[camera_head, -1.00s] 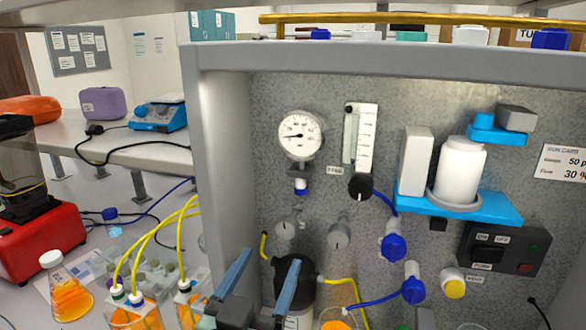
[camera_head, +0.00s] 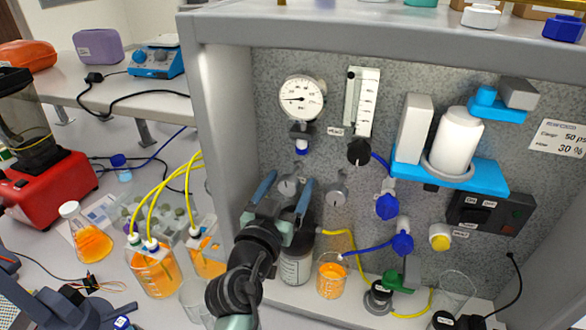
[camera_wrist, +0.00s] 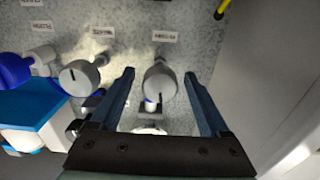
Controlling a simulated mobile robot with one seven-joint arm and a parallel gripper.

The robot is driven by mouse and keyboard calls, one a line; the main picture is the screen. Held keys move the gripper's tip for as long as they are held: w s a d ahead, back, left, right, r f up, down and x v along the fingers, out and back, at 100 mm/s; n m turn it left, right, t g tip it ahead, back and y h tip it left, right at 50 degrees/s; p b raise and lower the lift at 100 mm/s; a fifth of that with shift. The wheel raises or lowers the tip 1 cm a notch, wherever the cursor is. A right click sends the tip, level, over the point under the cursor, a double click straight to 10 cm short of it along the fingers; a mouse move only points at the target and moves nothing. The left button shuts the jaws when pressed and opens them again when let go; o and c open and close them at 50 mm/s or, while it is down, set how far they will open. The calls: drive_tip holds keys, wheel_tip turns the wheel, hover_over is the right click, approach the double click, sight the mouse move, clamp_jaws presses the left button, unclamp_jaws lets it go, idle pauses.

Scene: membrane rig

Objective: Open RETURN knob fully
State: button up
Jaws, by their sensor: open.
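A round grey knob (camera_wrist: 160,84) on the speckled panel lies between my gripper's two blue fingers in the wrist view, with a gap on each side. A dark line marks its face, and a small upside-down label (camera_wrist: 165,37) beside it is hard to read. In the head view this knob (camera_head: 289,185) shows between the fingertips. My gripper (camera_head: 284,190) is open and empty; it also fills the lower wrist view (camera_wrist: 160,79). I cannot tell how deep the fingers reach around the knob. A second grey knob (camera_head: 338,188) stands to its right, outside the fingers.
A pressure gauge (camera_head: 301,99) and a flowmeter (camera_head: 361,102) with a black knob (camera_head: 360,152) are above. A dark-capped bottle (camera_head: 296,262) and an orange beaker (camera_head: 332,277) stand below. The cabinet's side wall (camera_head: 222,130) is close on the left.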

drive_tip(key=shift+x, duration=1.4)
clamp_jaws()
